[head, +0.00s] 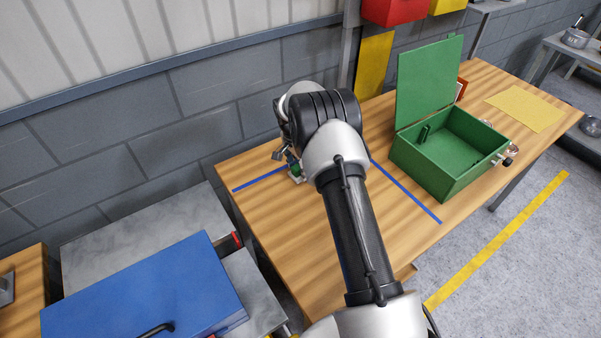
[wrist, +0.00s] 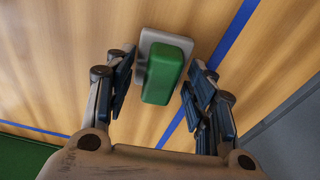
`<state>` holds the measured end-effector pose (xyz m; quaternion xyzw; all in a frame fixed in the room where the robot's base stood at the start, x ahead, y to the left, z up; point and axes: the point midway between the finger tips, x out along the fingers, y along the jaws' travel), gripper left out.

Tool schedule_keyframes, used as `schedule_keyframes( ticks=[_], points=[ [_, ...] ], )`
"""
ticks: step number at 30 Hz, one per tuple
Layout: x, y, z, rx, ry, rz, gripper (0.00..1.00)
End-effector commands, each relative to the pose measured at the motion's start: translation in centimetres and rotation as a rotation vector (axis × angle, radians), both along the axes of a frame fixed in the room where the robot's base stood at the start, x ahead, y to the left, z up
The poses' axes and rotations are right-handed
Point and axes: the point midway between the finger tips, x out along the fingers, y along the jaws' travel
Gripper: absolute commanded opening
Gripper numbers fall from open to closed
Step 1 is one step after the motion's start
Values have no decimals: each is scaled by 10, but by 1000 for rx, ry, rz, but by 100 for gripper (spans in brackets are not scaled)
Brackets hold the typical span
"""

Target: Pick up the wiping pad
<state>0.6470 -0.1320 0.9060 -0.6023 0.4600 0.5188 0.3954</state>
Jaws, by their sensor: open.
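The wiping pad (wrist: 165,75) appears in the wrist view as a green block on a grey, rounded piece, over the wooden table. It lies between the two fingers of my gripper (wrist: 160,68), with a gap visible on each side. My gripper is open and holds nothing. In the head view the gripper (head: 287,160) is at the table's left part, mostly hidden behind my arm. A small green part of the pad (head: 296,171) shows beside it.
The wooden table (head: 265,210) has blue lines marked on it. An open green box (head: 438,165) stands to the right, with a yellow sheet (head: 526,108) beyond it. A blue case (head: 150,290) lies at lower left. A grey wall (head: 200,110) runs behind.

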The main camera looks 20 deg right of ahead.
Motion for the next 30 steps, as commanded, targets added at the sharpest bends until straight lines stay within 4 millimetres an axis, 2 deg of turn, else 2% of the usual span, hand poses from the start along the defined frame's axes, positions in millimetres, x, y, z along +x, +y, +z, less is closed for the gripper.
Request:
schedule_keyframes(
  ticks=[4, 25, 30],
  points=[
    [0, 0, 1, 0, -1, 0, 49],
    [-1, 0, 0, 1, 1, 1, 2],
    [-1, 0, 0, 0, 2, 1, 2]
  ],
)
